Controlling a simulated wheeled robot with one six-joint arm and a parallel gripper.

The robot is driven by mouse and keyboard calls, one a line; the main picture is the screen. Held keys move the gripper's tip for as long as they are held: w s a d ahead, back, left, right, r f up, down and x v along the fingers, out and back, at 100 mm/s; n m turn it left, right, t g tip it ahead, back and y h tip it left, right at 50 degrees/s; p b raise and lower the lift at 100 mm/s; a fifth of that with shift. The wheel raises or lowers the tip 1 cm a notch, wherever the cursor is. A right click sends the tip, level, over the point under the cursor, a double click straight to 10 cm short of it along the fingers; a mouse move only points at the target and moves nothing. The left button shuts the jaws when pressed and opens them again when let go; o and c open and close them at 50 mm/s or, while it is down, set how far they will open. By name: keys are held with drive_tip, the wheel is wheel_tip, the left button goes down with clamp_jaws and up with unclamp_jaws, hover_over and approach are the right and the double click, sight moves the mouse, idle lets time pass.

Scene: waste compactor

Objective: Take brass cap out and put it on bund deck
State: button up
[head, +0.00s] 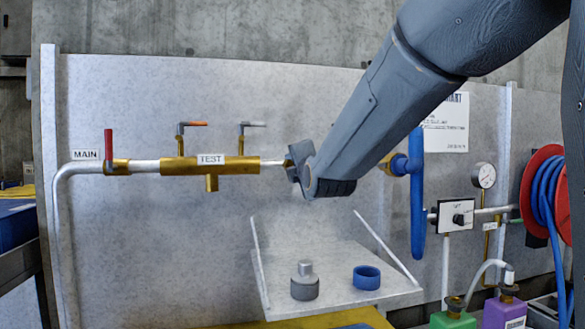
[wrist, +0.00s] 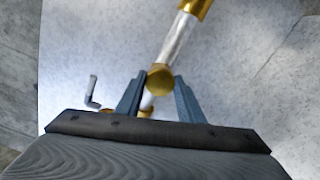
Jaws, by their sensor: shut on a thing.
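The brass cap (wrist: 159,78) shows in the wrist view as a hexagonal brass piece between my two fingers. My gripper (wrist: 160,88) is shut on it. In the head view my gripper (head: 297,163) is at the right end of the white pipe of the TEST assembly (head: 210,167), and the cap is mostly hidden by the fingers. I cannot tell whether the cap still touches the pipe end. A yellow deck (head: 345,318), which looks like the bund deck, shows at the bottom edge, mostly cut off and below the pale shelf.
The pale shelf (head: 340,262) carries a grey stepped plug (head: 305,284) and a blue ring (head: 367,278). A red-handled MAIN valve (head: 109,150) is at left. A blue handle (head: 417,195), gauge (head: 484,175) and hose reel (head: 543,195) are at right. Green and purple containers (head: 503,312) stand low right.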

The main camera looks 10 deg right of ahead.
drive_tip(key=n, duration=0.5)
idle(0.3)
drive_tip(key=o, duration=1.3)
drive_tip(key=shift+c, duration=0.2)
drive_tip(key=shift+c, duration=0.4)
drive_tip(key=m+b, duration=0.2)
drive_tip(key=m, duration=1.8)
drive_tip(key=shift+m, duration=0.3)
